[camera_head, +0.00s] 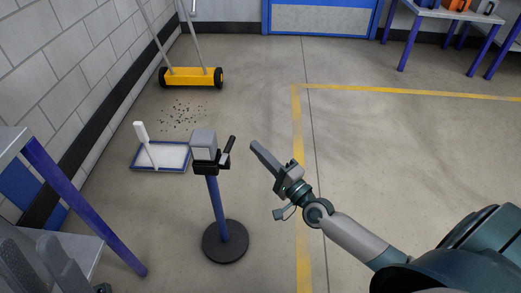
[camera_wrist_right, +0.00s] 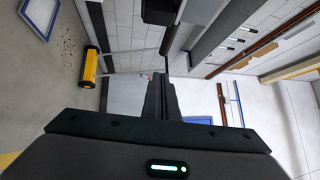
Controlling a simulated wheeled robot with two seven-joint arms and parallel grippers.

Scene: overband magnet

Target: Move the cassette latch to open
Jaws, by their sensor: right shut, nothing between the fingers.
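The device on the post has a light grey block (camera_head: 203,143) on a dark bracket. A short black lever (camera_head: 229,147), which looks like the cassette latch, sticks up at its right side, tilted to the right. My right gripper (camera_head: 253,145) is shut and empty, its tips a little to the right of the lever with a gap between. In the right wrist view its closed fingers (camera_wrist_right: 160,80) point away from the camera. A dark block at the top of that view (camera_wrist_right: 160,11) seems to be part of the device. My left gripper cannot be made out clearly.
A blue post on a round black base (camera_head: 225,241) carries the device. A blue-rimmed tray (camera_head: 174,158) with a white-handled tool lies behind left, near scattered dark bits (camera_head: 183,114). A yellow wheeled sweeper (camera_head: 192,77) stands farther back. A purple-legged table (camera_head: 85,205) is at left.

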